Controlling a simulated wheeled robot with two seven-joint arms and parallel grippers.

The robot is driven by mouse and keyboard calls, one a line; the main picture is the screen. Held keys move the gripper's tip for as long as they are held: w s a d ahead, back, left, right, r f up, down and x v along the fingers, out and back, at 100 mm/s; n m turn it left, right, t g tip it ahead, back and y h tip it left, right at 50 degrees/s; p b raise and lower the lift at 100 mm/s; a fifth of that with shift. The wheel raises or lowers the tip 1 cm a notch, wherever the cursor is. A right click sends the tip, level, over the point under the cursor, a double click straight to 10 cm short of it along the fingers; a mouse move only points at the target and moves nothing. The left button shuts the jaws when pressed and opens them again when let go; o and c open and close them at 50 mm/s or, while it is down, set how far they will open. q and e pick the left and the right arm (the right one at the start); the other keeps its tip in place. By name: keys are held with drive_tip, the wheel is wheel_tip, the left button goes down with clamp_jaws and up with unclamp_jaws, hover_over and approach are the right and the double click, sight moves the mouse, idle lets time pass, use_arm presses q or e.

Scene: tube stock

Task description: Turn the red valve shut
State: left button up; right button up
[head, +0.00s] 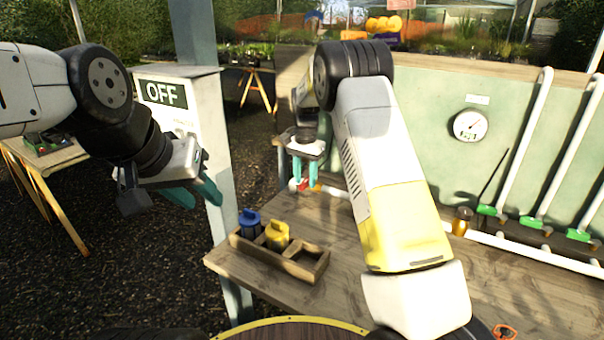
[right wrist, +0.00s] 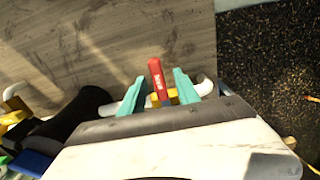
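The red valve handle (right wrist: 157,80) shows in the right wrist view, on a yellow valve body (right wrist: 173,97) in a white pipe. In the head view the red valve (head: 303,185) is small and partly hidden below my right gripper (head: 306,174). My right gripper (right wrist: 161,88) is open, with one teal finger on each side of the red handle and gaps between. I cannot tell how deep the handle sits between the fingertips.
A wooden tray (head: 309,262) holds a blue container (head: 250,222) and a yellow one (head: 277,235) on the bench (head: 340,300). A gauge (head: 470,125) and white pipes with green valves (head: 534,222) are at the right. An amber bottle (head: 461,221) stands near them.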

sight(305, 181)
wheel_tip(305, 181, up, 8)
drive_tip(key=shift+f, duration=0.1)
idle(0.4)
